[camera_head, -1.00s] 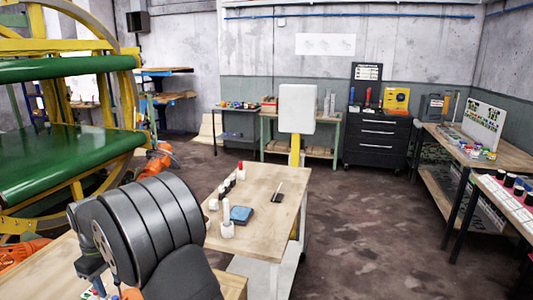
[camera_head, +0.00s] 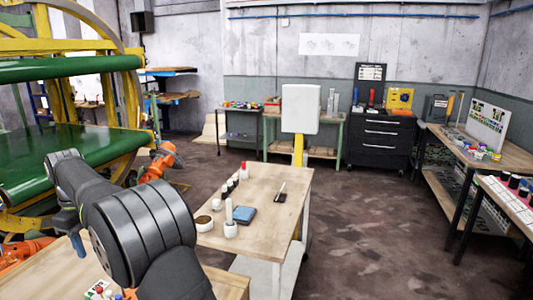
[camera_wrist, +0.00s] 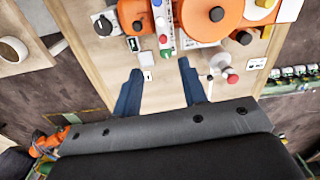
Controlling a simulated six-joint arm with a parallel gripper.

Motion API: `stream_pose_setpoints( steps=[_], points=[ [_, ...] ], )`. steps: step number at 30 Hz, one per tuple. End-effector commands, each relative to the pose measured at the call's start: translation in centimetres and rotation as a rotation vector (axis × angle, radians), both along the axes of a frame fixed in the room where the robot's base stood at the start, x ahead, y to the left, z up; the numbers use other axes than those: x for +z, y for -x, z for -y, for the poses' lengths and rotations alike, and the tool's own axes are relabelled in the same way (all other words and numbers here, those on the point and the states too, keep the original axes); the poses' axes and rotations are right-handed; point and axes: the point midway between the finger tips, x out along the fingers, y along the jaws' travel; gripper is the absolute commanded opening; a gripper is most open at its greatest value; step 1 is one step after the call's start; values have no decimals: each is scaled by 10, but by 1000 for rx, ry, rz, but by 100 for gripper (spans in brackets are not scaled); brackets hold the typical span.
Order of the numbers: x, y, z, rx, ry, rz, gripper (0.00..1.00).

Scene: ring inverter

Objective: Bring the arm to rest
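My gripper (camera_wrist: 158,88) shows in the wrist view with its two blue fingers spread apart and nothing between them. It hangs above a light wooden bench top (camera_wrist: 102,66), with bare wood between and below the fingertips. In the head view my dark arm fills the lower left and bends down over a wooden bench.
Large orange round parts (camera_wrist: 203,18) and a strip of coloured buttons (camera_wrist: 163,25) lie beyond the fingertips. A wooden table (camera_head: 262,231) to the right holds a blue cloth-like item (camera_head: 244,215) and small containers. A green-roller machine (camera_head: 75,150) stands left.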

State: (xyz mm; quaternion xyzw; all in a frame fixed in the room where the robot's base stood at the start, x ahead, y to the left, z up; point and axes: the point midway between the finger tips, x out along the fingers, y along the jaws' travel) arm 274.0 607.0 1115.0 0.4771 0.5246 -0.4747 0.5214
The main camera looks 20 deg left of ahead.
Motion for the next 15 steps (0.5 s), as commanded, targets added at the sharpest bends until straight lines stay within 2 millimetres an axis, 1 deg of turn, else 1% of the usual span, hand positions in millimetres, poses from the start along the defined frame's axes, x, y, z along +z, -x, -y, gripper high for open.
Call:
stream_pose_setpoints(
  steps=[3, 15],
  points=[
    [-8, 0, -16, 30, -2, 0, 39],
    [-35, 1, -64, 129, -10, 0, 39]
  ],
)
